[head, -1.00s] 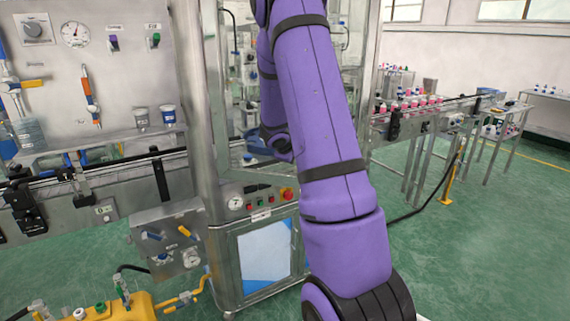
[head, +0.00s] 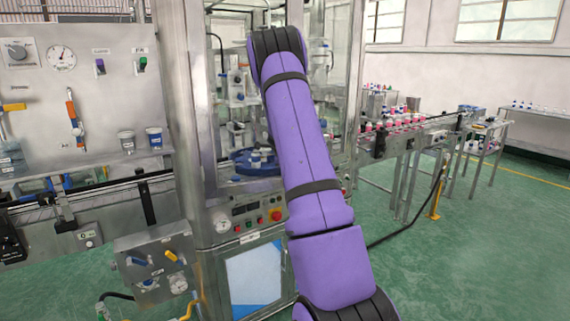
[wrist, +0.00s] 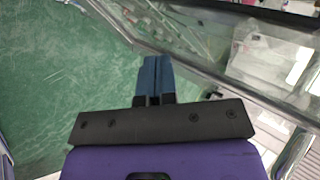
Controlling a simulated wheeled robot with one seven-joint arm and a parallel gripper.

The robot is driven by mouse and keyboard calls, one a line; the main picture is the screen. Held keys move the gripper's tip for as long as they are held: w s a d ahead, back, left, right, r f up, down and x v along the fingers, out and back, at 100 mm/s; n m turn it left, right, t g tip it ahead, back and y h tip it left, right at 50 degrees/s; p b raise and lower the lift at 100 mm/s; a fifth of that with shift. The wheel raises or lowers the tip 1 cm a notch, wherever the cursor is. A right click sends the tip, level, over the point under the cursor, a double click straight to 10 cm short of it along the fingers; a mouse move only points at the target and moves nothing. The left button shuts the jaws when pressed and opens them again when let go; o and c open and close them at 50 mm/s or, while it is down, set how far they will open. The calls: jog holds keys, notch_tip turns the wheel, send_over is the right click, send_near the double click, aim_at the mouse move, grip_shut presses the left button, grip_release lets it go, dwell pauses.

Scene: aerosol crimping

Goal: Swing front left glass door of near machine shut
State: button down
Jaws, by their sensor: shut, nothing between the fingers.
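The near machine (head: 250,225) stands at the centre of the head view, a metal-framed cabinet with glass panels around a blue turntable (head: 245,163). My purple arm crosses its front and hides part of it; which panel is the front left door, and how far it stands open, I cannot tell there. In the wrist view a metal-framed glass panel (wrist: 245,72) slants from upper left to lower right. My gripper (wrist: 159,62) has its two blue fingers together and empty, left of the panel's metal edge. I cannot tell whether they touch it. The head view does not show the fingers.
A control panel with a red button (head: 276,214) is below the machine's opening. A conveyor (head: 105,187) and a gauge board (head: 90,90) lie left. A conveyor with pink-marked bottles (head: 400,124) stands right. Green floor (head: 470,240) is clear at right.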

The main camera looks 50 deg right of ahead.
jog(key=w+d+n+t+y, duration=0.1)
jog(key=w+d+n+t, duration=0.1)
jog(key=w, duration=0.5)
jog(key=shift+w+d+r+n+y, duration=0.35)
jog(key=shift+d+r+n, duration=0.15)
jog(key=shift+d, duration=0.7)
jog(key=shift+w+a, duration=0.1)
jog(key=shift+r, duration=0.15)
jog(key=s+v, duration=0.1)
jog(key=v, duration=0.9)
jog(key=shift+s+f, duration=0.15)
jog(key=shift+f, duration=0.1)
jog(key=shift+a, duration=0.2)
